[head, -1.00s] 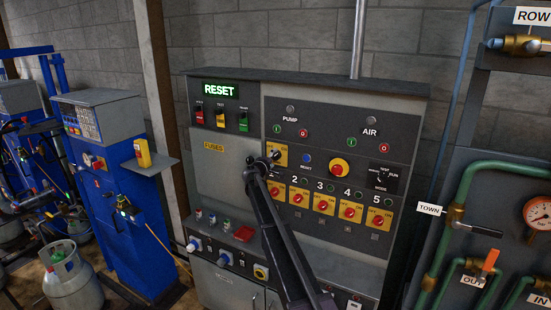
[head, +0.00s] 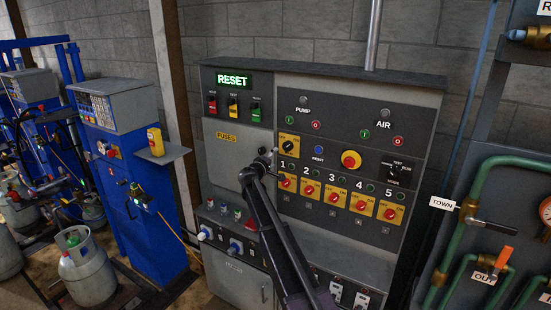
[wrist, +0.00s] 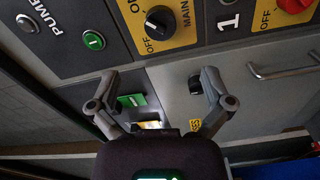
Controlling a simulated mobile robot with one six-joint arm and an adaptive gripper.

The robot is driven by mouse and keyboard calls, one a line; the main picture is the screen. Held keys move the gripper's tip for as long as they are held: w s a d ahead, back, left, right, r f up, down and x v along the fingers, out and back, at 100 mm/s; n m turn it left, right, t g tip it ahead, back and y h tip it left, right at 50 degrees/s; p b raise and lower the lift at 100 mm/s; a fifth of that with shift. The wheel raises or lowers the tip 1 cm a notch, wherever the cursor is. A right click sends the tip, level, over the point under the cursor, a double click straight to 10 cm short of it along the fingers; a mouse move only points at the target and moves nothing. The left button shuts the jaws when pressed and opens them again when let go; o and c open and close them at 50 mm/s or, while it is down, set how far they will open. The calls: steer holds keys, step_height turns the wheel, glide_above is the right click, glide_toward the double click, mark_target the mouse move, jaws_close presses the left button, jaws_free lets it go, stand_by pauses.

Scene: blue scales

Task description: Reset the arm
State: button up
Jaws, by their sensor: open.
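My gripper (head: 262,158) is open and empty, in front of the grey control panel (head: 345,262), just left of the black rotary switch (head: 289,147) on its yellow plate. In the wrist view the fingers (wrist: 158,78) are spread, with nothing between them but the panel behind. The black switch knob (wrist: 158,22) shows beyond the fingertips, apart from them, beside an OFF mark. The dark arm reaches up from the bottom of the head view and hides part of the lower panel. A green RESET sign (head: 233,80) is lit at the panel's top left.
A row of red knobs (head: 335,198) on yellow plates lies right of my arm. Green pipes (head: 465,215) and a TOWN valve (head: 471,210) stand at right.

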steer(key=s+d+f+m+g+y+b, duration=0.1)
steer(key=s+d+f+m+g, duration=0.15)
steer(key=s+d+f, duration=0.4)
steer(key=s+d+f+m+g+y+b, duration=0.1)
steer(key=s+f+m+g, duration=0.15)
steer(key=s, duration=0.75)
steer(key=s+d+f+m+g+b, duration=0.1)
steer(key=s+d+f+m+g, duration=0.1)
steer(key=s+d+f+g, duration=0.45)
steer(key=s+a+f+g+y, duration=0.1)
steer(key=s+a+f+y, duration=0.1)
steer(key=s, duration=0.7)
steer(key=s+a+f+m+g+y+b, duration=0.1)
steer(key=s+a+f+y, duration=0.1)
steer(key=s, duration=0.8)
steer(key=s+a+f+g+y, duration=0.1)
steer(key=s+a+f+y, duration=0.2)
steer(key=s, duration=0.6)
steer(key=shift+s+f+y+b, duration=0.3)
steer(key=shift+f+y+b, duration=0.1)
steer(key=shift+y, duration=0.4)
steer(key=c, duration=0.6)
